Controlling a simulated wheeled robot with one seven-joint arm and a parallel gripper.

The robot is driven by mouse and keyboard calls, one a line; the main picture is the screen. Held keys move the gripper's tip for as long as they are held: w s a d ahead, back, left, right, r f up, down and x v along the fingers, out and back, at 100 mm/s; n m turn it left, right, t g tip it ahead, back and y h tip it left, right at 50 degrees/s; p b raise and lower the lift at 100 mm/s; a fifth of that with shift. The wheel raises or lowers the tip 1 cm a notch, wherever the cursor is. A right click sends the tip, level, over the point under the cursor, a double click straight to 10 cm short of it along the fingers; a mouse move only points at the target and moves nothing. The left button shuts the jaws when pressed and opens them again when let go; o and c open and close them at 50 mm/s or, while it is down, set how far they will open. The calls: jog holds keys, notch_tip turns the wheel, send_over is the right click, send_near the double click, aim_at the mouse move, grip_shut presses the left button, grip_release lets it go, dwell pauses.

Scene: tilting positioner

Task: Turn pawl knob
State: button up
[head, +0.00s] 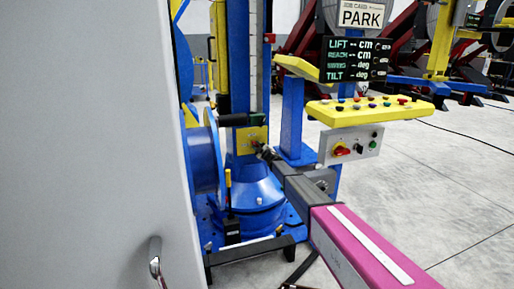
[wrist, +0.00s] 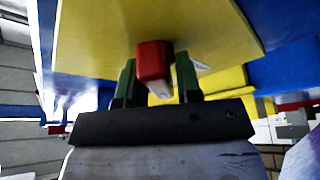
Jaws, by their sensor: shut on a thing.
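A red block-like knob (wrist: 153,60), which looks like the pawl knob, stands out from a yellow plate in the wrist view. My gripper (wrist: 157,76) has a dark green finger on each side of the knob and is shut on it. In the head view my gripper (head: 262,151) is at the yellow plate (head: 247,138) on the blue column (head: 237,60). The knob is hidden there behind my gripper.
A black cylindrical handle (head: 238,120) sits just above the plate. To the right stand a yellow button console (head: 372,108), a dark display (head: 355,60) and a grey switch box (head: 350,144). A large grey panel (head: 90,150) fills the left. Open floor (head: 440,180) lies right.

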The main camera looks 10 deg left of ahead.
jog(key=n+g, duration=0.1)
jog(key=n, duration=0.3)
jog(key=shift+g, duration=0.4)
jog(key=shift+n+g+h, duration=0.5)
jog(key=shift+n+g, duration=0.1)
jog(key=shift+n, duration=1.4)
jog(key=o, duration=0.7)
jog(key=shift+d, duration=0.1)
jog(key=v, duration=1)
jog(key=shift+s+d, duration=0.25)
